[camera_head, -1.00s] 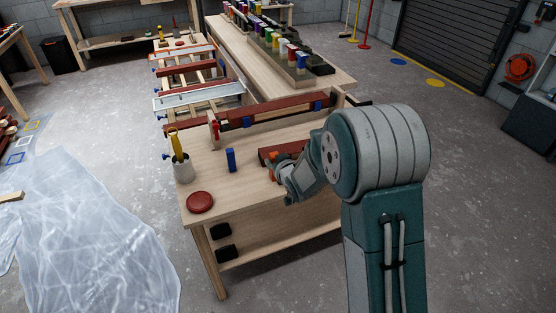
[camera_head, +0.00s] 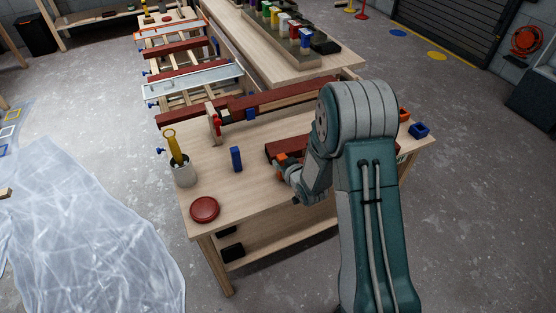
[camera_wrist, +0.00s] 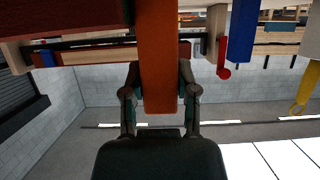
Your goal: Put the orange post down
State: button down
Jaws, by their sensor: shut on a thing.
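My gripper (camera_head: 284,167) is low over the near workbench, in front of a dark red batten. In the wrist view, its two fingers (camera_wrist: 160,88) are shut on the sides of the orange post (camera_wrist: 158,40), whose end pokes out between them. In the head view only a small part of the orange post (camera_head: 281,157) shows; my wrist hides the rest. I cannot tell whether its far end touches the bench. A blue post (camera_head: 236,158) stands upright on the bench to the left of my gripper; it also shows in the wrist view (camera_wrist: 243,35).
A grey cup (camera_head: 184,174) with a yellow-handled tool and a round red pad (camera_head: 205,209) are at the bench's left. The dark red batten (camera_head: 288,147) lies beside my gripper. Orange (camera_head: 404,115) and blue (camera_head: 420,130) bins sit at right. Bare bench top lies in front.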

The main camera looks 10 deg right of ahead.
jog(key=shift+f, duration=0.5)
jog(key=shift+a+f, duration=0.15)
jog(key=shift+a, duration=0.25)
jog(key=shift+c, duration=2.1)
grip_release()
jog(key=shift+o, duration=0.2)
jog(key=shift+d, duration=0.25)
jog(key=shift+a, duration=0.1)
